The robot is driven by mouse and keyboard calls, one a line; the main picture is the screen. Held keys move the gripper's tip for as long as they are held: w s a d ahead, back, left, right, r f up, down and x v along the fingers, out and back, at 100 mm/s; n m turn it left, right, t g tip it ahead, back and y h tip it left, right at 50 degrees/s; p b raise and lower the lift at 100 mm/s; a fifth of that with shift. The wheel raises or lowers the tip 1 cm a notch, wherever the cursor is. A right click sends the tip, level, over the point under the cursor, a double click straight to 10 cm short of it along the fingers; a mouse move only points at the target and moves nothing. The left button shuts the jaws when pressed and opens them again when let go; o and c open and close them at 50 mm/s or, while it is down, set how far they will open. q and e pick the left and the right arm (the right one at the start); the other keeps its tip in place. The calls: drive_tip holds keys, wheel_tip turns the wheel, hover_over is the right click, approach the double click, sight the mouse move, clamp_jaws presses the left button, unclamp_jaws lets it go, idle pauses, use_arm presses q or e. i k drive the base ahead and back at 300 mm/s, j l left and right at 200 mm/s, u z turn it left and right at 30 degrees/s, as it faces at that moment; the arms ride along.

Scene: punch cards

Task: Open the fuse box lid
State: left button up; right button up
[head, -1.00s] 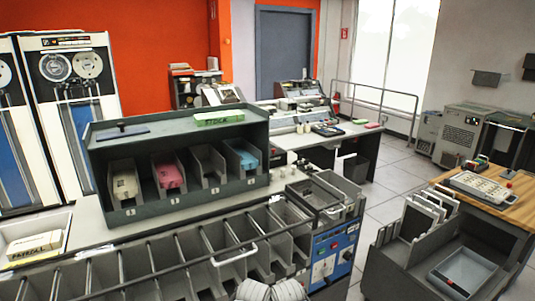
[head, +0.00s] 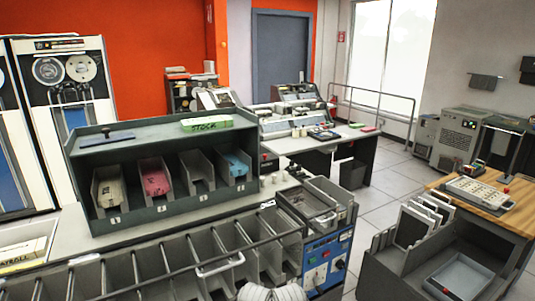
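I cannot make out a fuse box or its lid for certain in the head view. A blue control panel (head: 327,262) with knobs and a red button is on the right end of the long grey card sorter (head: 165,262). Neither of my grippers is in view. A pale ribbed part, apparently of my own body, shows at the bottom edge.
A dark rack (head: 150,212) with numbered card slots stands on the counter at left. A grey cart (head: 375,262) and wooden desk (head: 448,196) stand at right. Open tiled floor (head: 385,190) lies between sorter and desk. A railing (head: 375,95) stands behind.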

sight(268, 159)
drive_tip(key=i+l, duration=0.25)
drive_tip(key=l, duration=0.2)
drive_tip(key=i+l, duration=0.25)
drive_tip(key=l, duration=0.15)
drive_tip(key=i+l+z, duration=0.1)
drive_tip(key=i+l, duration=0.15)
drive_tip(key=l, duration=0.2)
